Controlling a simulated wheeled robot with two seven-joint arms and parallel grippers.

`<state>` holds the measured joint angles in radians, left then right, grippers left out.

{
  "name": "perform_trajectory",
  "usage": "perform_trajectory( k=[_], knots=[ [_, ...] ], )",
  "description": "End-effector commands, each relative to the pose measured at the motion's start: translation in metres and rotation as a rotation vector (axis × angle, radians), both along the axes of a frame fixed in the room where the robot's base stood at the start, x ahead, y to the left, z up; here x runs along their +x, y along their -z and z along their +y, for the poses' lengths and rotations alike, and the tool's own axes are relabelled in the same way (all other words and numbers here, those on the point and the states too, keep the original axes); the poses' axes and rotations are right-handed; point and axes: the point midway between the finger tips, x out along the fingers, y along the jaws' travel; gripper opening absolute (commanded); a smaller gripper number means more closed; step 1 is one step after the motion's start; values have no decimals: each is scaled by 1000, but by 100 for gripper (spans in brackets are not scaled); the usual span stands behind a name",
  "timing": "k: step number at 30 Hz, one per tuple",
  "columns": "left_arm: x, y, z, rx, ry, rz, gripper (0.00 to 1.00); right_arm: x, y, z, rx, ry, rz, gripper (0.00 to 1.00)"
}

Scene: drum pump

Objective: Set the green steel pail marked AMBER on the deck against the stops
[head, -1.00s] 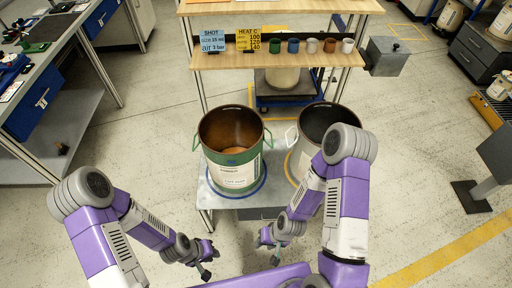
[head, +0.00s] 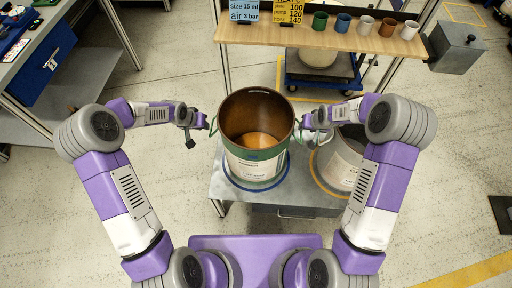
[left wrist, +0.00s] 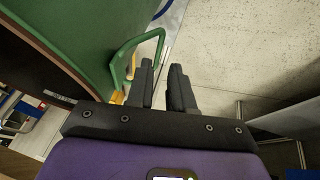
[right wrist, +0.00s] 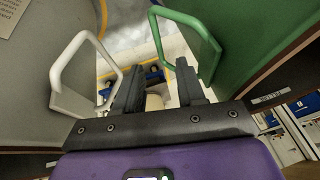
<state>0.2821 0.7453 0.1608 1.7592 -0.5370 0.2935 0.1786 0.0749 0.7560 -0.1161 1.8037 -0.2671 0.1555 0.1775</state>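The green steel pail (head: 256,128), open-topped with a brown inside and a white label too small to read, stands upright inside a blue ring on a grey stand. My left gripper (head: 208,124) is open at its left side; in the left wrist view the fingers (left wrist: 163,85) are apart beside the pail's green handle (left wrist: 133,58). My right gripper (head: 306,127) is open at its right side; in the right wrist view its fingers (right wrist: 160,85) are apart near the other green handle (right wrist: 181,20). I cannot tell whether either handle lies between the fingers. I cannot identify any stops.
A white pail (head: 340,160) stands close on the right in a yellow ring, its white handle (right wrist: 84,75) near my right gripper. Behind is a wooden shelf (head: 270,33) with signs and several cups, above a blue-edged cart (head: 322,72). A bench (head: 45,60) is left.

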Motion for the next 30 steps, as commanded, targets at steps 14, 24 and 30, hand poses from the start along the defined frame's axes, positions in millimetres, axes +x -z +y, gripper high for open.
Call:
perform_trajectory(
  k=[14, 24, 30],
  knots=[
    [6, 13, -4, -2, 0, 0, 21, 6, 14, 3, 1, -2, 2, 39],
    [23, 58, -14, -1, -1, 0, 21, 25, 58, 10, 1, -1, 1, 39],
    [27, 67, -17, -1, -1, -1, 21, 30, 68, 11, 1, 0, 0, 39]
  ],
)
